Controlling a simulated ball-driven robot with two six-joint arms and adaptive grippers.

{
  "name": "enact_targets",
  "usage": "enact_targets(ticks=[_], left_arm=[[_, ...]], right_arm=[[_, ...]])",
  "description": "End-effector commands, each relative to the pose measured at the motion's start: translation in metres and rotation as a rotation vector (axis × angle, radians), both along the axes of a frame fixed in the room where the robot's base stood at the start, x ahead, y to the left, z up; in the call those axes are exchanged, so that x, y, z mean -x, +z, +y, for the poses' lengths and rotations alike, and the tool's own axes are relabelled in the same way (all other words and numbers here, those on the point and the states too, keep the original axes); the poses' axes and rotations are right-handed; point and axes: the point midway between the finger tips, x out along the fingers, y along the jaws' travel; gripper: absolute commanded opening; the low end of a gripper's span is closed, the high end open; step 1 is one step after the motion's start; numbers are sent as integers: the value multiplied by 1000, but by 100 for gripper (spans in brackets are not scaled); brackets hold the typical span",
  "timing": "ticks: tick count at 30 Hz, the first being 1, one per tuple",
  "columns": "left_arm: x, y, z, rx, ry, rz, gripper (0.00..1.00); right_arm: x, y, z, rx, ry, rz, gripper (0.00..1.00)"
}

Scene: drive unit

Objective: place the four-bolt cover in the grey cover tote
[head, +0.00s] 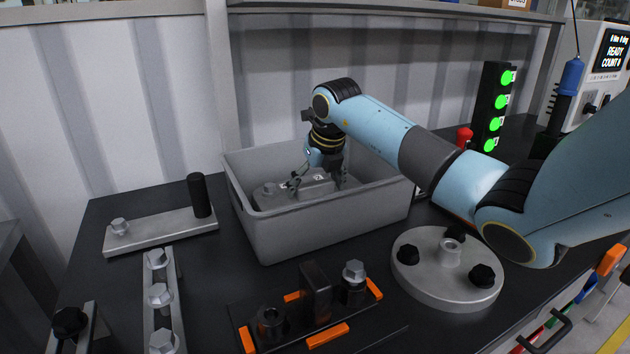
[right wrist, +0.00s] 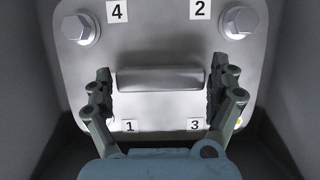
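The four-bolt cover (head: 313,186) is a grey plate with a raised bar handle, lying inside the grey cover tote (head: 320,224). In the right wrist view the cover (right wrist: 160,105) shows labels 1 to 4, a hex bolt (right wrist: 80,28) by label 4 and another (right wrist: 240,20) by label 2. The corners by labels 1 and 3 are partly hidden by my gripper. My right gripper (head: 318,182) reaches down into the tote. Its fingers (right wrist: 160,88) stand either side of the handle's ends, with narrow gaps visible. My left gripper is out of view.
In front of the tote is a black fixture (head: 316,290) with orange corner pieces. A round flange (head: 447,270) with black knobs stands right. Plates with bolts (head: 158,295) lie left. A stack light (head: 493,105) shows green behind my right arm.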

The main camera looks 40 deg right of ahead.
Motion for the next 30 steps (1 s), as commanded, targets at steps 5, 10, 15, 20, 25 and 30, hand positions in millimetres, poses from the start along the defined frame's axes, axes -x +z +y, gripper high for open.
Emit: enact_targets(ticks=[5,10,15,20,25,30], left_arm=[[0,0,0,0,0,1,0],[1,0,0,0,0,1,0],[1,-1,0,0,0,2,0],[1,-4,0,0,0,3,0],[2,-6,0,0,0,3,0],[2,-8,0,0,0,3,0]], right_arm=[[0,0,0,0,0,-1,100],[0,2,0,0,0,-1,100],[7,21,2,3,2,-4,100],[20,54,6,5,2,-5,100],[33,87,10,4,1,-4,100],[41,106,13,1,1,-3,100]])
